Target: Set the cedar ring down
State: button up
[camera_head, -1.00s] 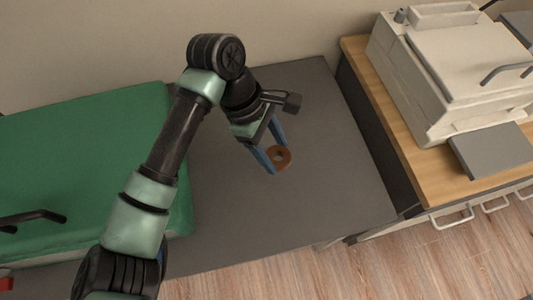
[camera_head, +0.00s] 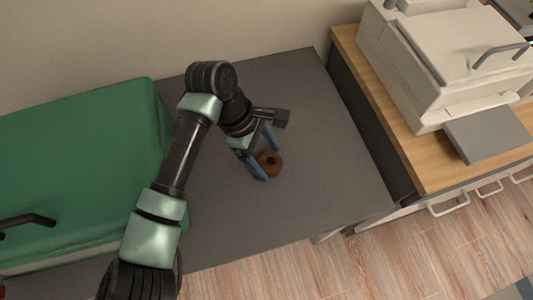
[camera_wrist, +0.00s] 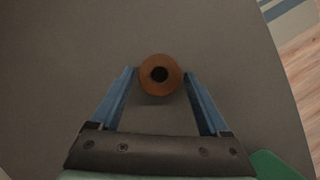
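The cedar ring (camera_head: 270,162) is a thick, reddish-brown ring with a dark round hole. In the head view it appears to lie on the grey table top (camera_head: 320,190), right of the green block. In the wrist view the ring (camera_wrist: 160,88) sits between the tips of my gripper (camera_wrist: 160,72). A narrow gap seems to show between the ring and each blue finger, so the fingers look parted around it. A soft shadow lies just below the ring. In the head view my gripper (camera_head: 272,165) points down at the table with a finger on either side of the ring.
A large green box-like item (camera_head: 80,170) with a dark handle covers the table's left part. A wooden-topped cabinet (camera_head: 400,130) with a white machine (camera_head: 440,60) stands at right. Bare grey table surrounds the ring, with the front edge below it.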

jog(key=shift+o, duration=0.6)
jog(key=shift+r, duration=0.2)
jog(key=p+v, duration=0.1)
jog(key=v, duration=1.1)
jog(key=shift+d, duration=0.1)
